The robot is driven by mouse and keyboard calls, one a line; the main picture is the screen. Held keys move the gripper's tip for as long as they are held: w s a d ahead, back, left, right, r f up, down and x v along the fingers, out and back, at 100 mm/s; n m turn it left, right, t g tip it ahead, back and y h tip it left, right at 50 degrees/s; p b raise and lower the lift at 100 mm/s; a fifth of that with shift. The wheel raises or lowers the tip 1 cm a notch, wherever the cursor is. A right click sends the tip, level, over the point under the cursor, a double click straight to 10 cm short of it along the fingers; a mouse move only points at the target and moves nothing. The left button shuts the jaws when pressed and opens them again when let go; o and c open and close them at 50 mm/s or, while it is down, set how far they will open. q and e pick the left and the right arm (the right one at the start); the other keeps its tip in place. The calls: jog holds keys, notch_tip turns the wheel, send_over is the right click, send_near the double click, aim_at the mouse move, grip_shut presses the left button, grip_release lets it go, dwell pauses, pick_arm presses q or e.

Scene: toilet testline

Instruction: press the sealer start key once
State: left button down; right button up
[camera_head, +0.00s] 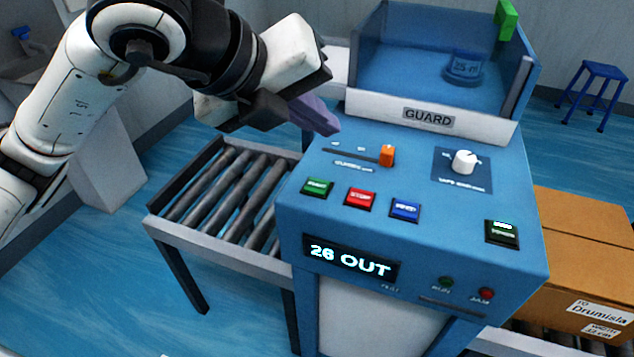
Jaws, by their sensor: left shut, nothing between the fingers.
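The sealer (410,215) is a blue machine with a sloped control panel. Its green key (317,187), likely the start key with its label too small to read surely, is at the panel's left. A red stop key (360,197) and a blue key (405,209) sit to its right. My left gripper (326,124) is shut and empty, with its purple-grey fingertips over the panel's upper left corner, above the green key in the picture and apart from it. My right gripper is not in view.
An orange slider (387,155), a white knob (464,161) and a dark green key (502,231) share the panel. The display (350,259) reads "26 OUT". A roller conveyor (225,195) is left, a cardboard box (585,250) right.

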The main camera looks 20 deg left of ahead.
aim_at(312, 190)
pick_arm(q)
jog(key=shift+w+a+r+n+y, duration=0.1)
jog(key=shift+w+a+n+y, duration=0.1)
jog(key=shift+a, duration=0.2)
jog(key=shift+w+a+r+n+y, duration=0.1)
jog(key=shift+a+y, duration=0.1)
jog(key=shift+a, duration=0.15)
